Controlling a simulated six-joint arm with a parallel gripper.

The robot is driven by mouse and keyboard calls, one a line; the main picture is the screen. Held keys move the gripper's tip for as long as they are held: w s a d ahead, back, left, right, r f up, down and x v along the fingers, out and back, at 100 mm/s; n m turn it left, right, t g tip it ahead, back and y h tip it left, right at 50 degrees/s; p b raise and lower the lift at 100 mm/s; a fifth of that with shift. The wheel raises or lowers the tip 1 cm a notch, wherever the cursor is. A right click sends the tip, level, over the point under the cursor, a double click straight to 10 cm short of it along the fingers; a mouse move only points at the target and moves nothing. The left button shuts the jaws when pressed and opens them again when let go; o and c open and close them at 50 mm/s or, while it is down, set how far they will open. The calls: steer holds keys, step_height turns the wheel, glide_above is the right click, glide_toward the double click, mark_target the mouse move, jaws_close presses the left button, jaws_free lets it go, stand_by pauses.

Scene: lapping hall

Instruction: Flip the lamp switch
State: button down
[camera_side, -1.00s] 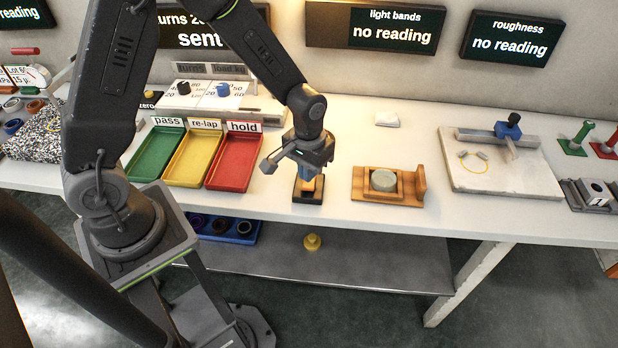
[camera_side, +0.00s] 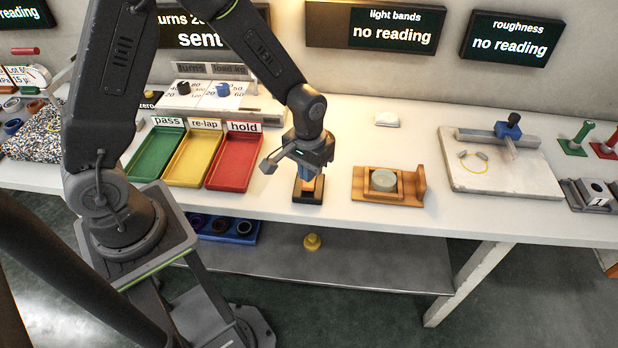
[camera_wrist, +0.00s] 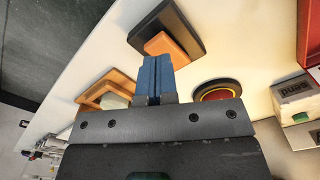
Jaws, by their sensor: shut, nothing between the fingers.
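The lamp switch is a black block (camera_side: 308,196) with an orange rocker (camera_side: 309,185) on the bench, below my gripper in the side view. In the wrist view the black block (camera_wrist: 188,22) and the orange rocker (camera_wrist: 178,46) show just beyond my fingertips. My gripper (camera_side: 314,176) points down over the switch, its blue fingers (camera_wrist: 154,62) shut together and empty. The fingertips overlap the edge of the rocker in the wrist view. I cannot tell whether they touch it. My gripper hides part of the rocker.
A wooden holder (camera_side: 410,198) with a grey-green disc (camera_side: 383,181) stands to the right. A red tray (camera_side: 234,162) is to the left. Bare bench separates switch and wooden holder.

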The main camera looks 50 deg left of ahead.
mark_target(308, 185)
steer(key=shift+f, duration=1.35)
stand_by(0.6)
steer(key=shift+r, duration=3.55)
steer(key=shift+r, duration=0.35)
steer(key=s+a+r+m+t, duration=0.1)
steer(key=s+r+m+t, duration=0.2)
steer(key=s+r, duration=1.2)
step_height(308, 185, up, 3)
steer(key=t, duration=0.2)
steer(key=shift+s+a+r+t, duration=0.2)
steer(key=shift+s+a+t, duration=0.1)
steer(key=shift+s, duration=0.05)
